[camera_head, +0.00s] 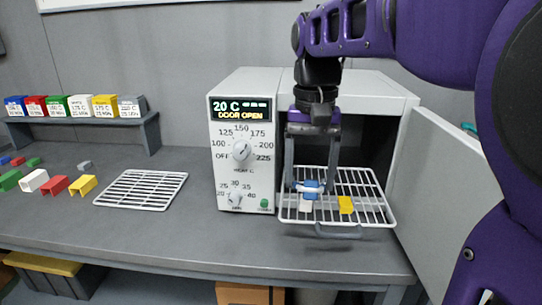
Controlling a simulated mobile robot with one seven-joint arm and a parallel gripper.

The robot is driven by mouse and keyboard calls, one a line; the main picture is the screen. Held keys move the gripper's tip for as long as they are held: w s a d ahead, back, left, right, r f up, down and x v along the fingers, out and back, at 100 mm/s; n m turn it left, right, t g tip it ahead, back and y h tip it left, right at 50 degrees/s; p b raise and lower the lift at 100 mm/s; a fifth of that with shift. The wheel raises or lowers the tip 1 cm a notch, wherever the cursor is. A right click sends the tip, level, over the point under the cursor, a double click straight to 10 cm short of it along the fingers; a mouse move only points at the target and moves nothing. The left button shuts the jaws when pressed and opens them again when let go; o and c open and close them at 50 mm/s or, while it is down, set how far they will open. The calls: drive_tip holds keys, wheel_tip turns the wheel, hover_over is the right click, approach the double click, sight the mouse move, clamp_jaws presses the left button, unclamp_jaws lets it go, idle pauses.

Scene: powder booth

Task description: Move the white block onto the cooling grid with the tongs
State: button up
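My gripper (314,118) is in front of the open oven, with purple fingers at the top of grey tongs (289,157) that it appears to hold. The tongs' two long legs hang apart over the oven's wire rack (372,214), their tips on either side of a blue block (312,187). I cannot tell whether they touch it. The white block (305,206) lies on the rack just in front of the blue one. A yellow block (345,204) lies to the right. The cooling grid (142,189) lies empty on the bench left of the oven.
The oven (243,95) reads 20 C, DOOR OPEN; its door (432,190) stands open at right. Labelled bins (81,106) stand on a shelf (150,132) behind. The bench between grid and oven is clear.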

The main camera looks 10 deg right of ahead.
drive_tip(key=shift+f, duration=0.1)
drive_tip(key=shift+f+b, duration=1.05)
drive_tip(key=shift+f, duration=1.25)
clamp_jaws()
drive_tip(key=shift+r, duration=0.15)
wheel_tip(320, 180, up, 9)
drive_tip(key=p, duration=0.8)
drive_tip(key=shift+p, duration=0.35)
